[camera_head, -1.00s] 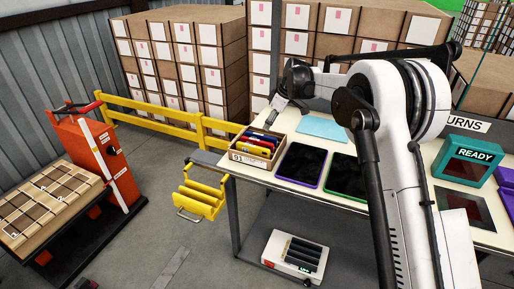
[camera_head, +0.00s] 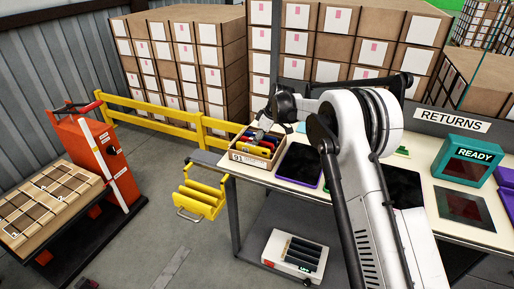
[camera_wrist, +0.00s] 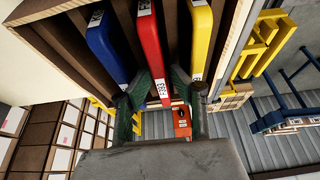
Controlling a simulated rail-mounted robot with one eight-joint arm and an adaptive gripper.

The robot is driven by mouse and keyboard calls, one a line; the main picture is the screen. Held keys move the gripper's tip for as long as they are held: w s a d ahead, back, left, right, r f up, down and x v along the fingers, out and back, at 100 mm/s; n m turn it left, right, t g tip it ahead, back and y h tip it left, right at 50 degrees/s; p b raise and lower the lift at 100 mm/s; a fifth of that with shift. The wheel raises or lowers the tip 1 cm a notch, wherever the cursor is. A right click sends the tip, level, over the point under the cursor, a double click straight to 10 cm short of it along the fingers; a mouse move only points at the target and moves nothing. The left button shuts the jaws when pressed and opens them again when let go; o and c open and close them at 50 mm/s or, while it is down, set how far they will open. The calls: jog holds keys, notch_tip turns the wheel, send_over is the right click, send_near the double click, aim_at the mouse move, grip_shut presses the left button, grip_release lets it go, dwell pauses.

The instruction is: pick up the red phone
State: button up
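The red phone (camera_wrist: 150,40) stands in a divided carton, seen in the wrist view between a blue phone (camera_wrist: 104,42) on its left and a yellow phone (camera_wrist: 200,38) on its right. A white label shows near its lower end. My gripper (camera_wrist: 160,84) is open, with one dark green finger on each side of the red phone's near end. I cannot tell whether either finger touches it. In the head view my gripper (camera_head: 264,119) is over the carton (camera_head: 240,157) at the table's left end and partly hides the phones.
Dark tablets (camera_head: 299,165) lie on the table right of the carton. A teal READY box (camera_head: 467,158) stands farther right. A yellow rack (camera_head: 200,199) hangs at the table's left end. A white box with dark slots (camera_head: 293,256) sits below. Stacked cartons (camera_head: 185,70) fill the back.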

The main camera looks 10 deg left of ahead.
grip_shut()
jog(key=shift+r, duration=0.15)
